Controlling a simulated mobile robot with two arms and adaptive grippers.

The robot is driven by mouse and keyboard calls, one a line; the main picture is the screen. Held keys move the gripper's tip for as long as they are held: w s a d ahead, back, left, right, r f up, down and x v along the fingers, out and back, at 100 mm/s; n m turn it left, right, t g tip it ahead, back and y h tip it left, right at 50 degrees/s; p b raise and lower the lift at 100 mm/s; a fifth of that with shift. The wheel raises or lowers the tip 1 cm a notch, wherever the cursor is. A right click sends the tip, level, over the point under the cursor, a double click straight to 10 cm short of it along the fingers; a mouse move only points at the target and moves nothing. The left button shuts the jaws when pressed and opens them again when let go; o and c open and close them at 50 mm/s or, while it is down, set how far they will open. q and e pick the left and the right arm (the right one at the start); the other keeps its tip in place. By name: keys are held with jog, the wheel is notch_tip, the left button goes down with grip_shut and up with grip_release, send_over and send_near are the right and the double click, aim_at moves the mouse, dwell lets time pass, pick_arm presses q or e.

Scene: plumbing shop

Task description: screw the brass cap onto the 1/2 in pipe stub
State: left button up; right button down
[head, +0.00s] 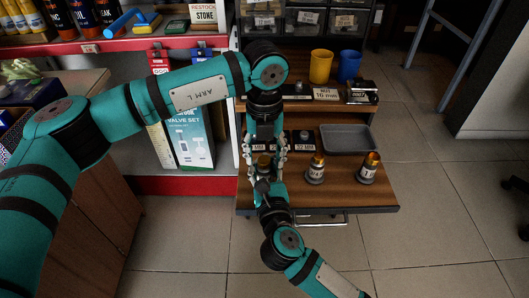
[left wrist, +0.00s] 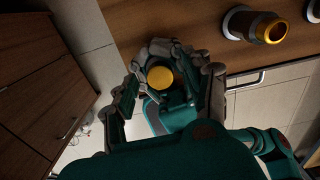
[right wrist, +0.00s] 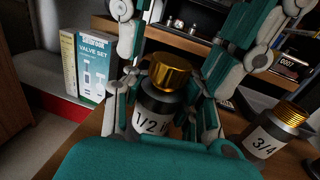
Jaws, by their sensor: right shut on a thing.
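The 1/2 in pipe stub (right wrist: 155,112) stands upright on the bench, dark with a white label, in the right wrist view. The brass cap (right wrist: 172,72) sits on its top, and shows as a round yellow disc in the left wrist view (left wrist: 160,77). My left gripper (head: 266,150) points down from above, its fingers apart on both sides of the cap with visible gaps. My right gripper (head: 265,180) comes in low from the front and is shut on the stub's body. In the head view the grippers mostly hide the stub and cap.
The 3/4 stub (right wrist: 268,138) stands close to the right of the grippers, and another stub (head: 367,168) is further right. A grey tray (head: 346,138) lies behind them. Yellow (head: 320,66) and blue (head: 349,65) cups stand on the upper shelf. The bench's front right is clear.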

pick_arm(q)
jog(key=shift+r, duration=0.1)
pick_arm(e)
jog(key=shift+r, duration=0.15)
pick_arm(q)
jog(key=shift+r, duration=2.15)
jog(key=shift+c, duration=0.5)
jog(key=n, duration=0.2)
jog(key=r+n, duration=0.1)
jog(key=n, duration=0.3)
jog(key=shift+d+r+n, duration=0.1)
jog(key=shift+r+n, duration=0.2)
jog(key=shift+r, duration=0.05)
jog(key=n, duration=0.2)
jog(key=r+n, duration=0.1)
jog(key=n, duration=0.3)
jog(key=shift+r+n, duration=0.35)
jog(key=shift+n, duration=0.05)
